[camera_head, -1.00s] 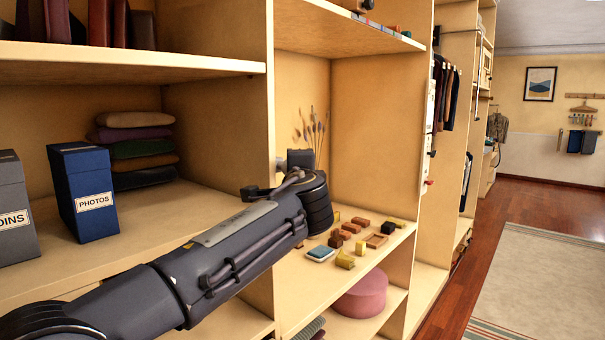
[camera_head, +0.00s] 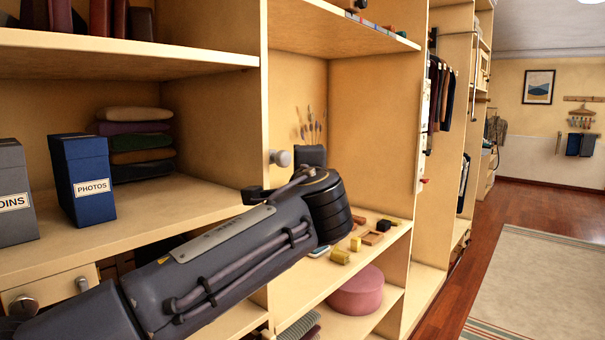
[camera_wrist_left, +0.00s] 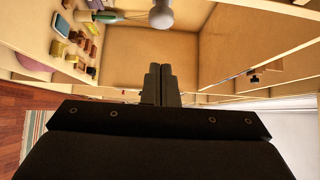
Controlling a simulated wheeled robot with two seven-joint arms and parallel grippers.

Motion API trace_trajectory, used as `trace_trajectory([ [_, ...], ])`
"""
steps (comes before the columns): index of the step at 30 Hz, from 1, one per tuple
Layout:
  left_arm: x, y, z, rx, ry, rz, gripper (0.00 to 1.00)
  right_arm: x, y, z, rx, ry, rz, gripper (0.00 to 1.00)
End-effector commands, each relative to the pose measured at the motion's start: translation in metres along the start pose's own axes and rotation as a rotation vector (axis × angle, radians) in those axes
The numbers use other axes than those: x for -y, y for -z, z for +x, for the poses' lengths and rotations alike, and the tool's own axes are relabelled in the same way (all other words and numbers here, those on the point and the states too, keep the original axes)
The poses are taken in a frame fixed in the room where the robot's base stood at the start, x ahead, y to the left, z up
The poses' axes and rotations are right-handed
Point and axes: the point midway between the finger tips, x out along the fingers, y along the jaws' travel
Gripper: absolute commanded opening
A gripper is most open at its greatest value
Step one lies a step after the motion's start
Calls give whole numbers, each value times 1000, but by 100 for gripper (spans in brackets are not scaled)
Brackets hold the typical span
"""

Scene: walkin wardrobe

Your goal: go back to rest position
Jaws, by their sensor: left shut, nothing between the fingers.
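My left arm (camera_head: 240,262) comes in from the lower left in the head view and reaches across the front of the shelves. Its fingers are hidden there behind the wrist. In the left wrist view my left gripper (camera_wrist_left: 161,80) shows with its two fingers together and nothing between them. It points toward the bare wooden panels of the shelving, apart from any object. My right gripper is in neither view.
A blue PHOTOS box (camera_head: 82,178) and folded clothes (camera_head: 136,142) sit on the left shelf. Small blocks (camera_head: 340,256) lie on the shelf beyond my wrist, above a pink round box (camera_head: 357,290). The floor (camera_head: 500,215) at right is open.

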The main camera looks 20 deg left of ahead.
Motion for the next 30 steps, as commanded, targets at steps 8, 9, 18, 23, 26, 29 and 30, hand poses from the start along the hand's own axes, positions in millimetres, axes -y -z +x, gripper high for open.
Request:
trace_trajectory([
  [8, 0, 1, -37, -4, 0, -1, 0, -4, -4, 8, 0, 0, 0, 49],
  [9, 0, 2, -39, -4, 1, -1, 0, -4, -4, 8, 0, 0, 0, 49],
  [18, -37, -24, -33, 0, -128, -63, 0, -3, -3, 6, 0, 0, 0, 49],
  [23, -130, -79, -44, 23, -442, -262, 0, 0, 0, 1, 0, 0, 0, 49],
  [26, -194, -110, -76, 61, -662, -439, 0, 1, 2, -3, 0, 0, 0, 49],
  [29, -251, -130, -124, 123, -871, -647, 0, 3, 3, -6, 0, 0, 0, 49],
  [30, -271, -135, -146, 153, -949, -736, 0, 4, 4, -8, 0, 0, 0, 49],
])
